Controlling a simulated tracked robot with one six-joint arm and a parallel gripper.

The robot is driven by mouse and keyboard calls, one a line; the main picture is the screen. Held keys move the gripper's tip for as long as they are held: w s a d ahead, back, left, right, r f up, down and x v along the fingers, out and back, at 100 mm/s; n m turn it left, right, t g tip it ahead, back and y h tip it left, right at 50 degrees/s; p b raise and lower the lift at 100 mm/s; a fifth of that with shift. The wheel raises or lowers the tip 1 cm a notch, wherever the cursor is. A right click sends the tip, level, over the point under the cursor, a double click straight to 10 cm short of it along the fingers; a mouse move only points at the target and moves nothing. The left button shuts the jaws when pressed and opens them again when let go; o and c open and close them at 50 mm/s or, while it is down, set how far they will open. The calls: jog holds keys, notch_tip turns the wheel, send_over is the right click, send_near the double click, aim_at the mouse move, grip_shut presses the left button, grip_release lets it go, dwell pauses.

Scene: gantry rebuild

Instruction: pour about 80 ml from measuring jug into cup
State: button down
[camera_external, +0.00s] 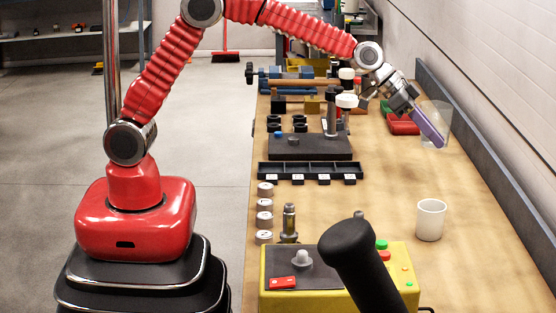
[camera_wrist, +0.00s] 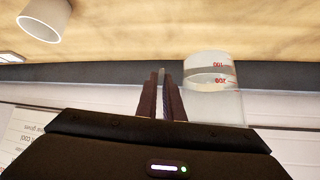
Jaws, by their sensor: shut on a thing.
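The clear measuring jug (camera_external: 440,112) is at the right side of the bench, beside my gripper (camera_external: 424,120). My gripper is shut on the jug. In the wrist view the jug (camera_wrist: 213,100) shows just right of my gripper's dark fingers (camera_wrist: 161,80), with red markings that appear upside down. Its exact grip point and liquid level are hard to make out. The white cup (camera_external: 431,221) stands upright on the bench, nearer the external camera and apart from the jug. It also shows in the wrist view (camera_wrist: 45,17) at the top left.
The bench top (camera_external: 375,200) is clear around the cup. A yellow control box (camera_external: 385,275) with a black joystick (camera_external: 355,262) stands in front. A black tray (camera_external: 310,170) and a dark stand (camera_external: 310,147) are left. Red and green bins (camera_external: 402,127) lie behind. A grey ledge (camera_external: 500,177) edges the right.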

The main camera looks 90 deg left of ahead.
aim_at(435, 121)
notch_tip(435, 121, up, 4)
jog(key=shift+d+r, duration=0.2)
jog(key=s+d, duration=0.4)
jog(key=d, duration=1)
jog(key=s+d, duration=0.3)
jog(key=d, duration=1.2)
jog(key=s+d, duration=0.4)
jog(key=d, duration=1)
notch_tip(435, 121, down, 9)
jog(key=shift+w, duration=0.25)
jog(key=shift+a+f, duration=0.2)
